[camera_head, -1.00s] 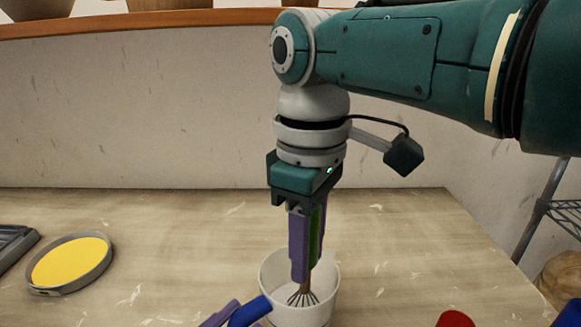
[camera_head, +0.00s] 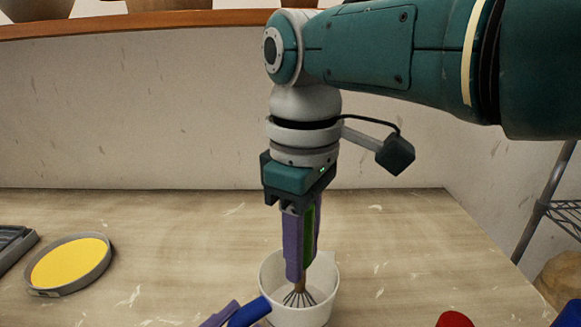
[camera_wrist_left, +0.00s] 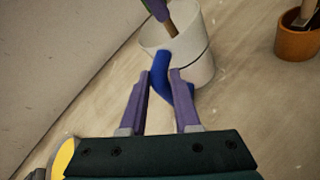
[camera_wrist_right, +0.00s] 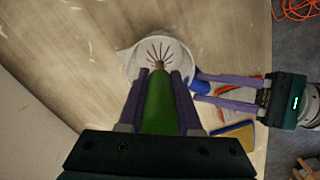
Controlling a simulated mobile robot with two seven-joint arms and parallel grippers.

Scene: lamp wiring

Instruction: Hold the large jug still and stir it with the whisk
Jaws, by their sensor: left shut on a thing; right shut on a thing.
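The large jug (camera_head: 325,283) is a white round vessel with a blue handle (camera_head: 250,311), upright on the table at the bottom middle of the head view. My left gripper (camera_wrist_left: 163,75) is shut on the blue handle, which shows between its purple fingers in the left wrist view. My right gripper (camera_head: 302,270) points straight down over the jug and is shut on the green grip of the whisk (camera_wrist_right: 158,105). The whisk's wire end (camera_head: 299,298) is inside the jug. Its lowest part is hard to make out against the inside.
A round grey tray with a yellow face (camera_head: 70,263) lies at the left of the table. Red (camera_head: 455,319) and blue (camera_head: 567,314) things show at the bottom right edge. The table behind the jug is clear.

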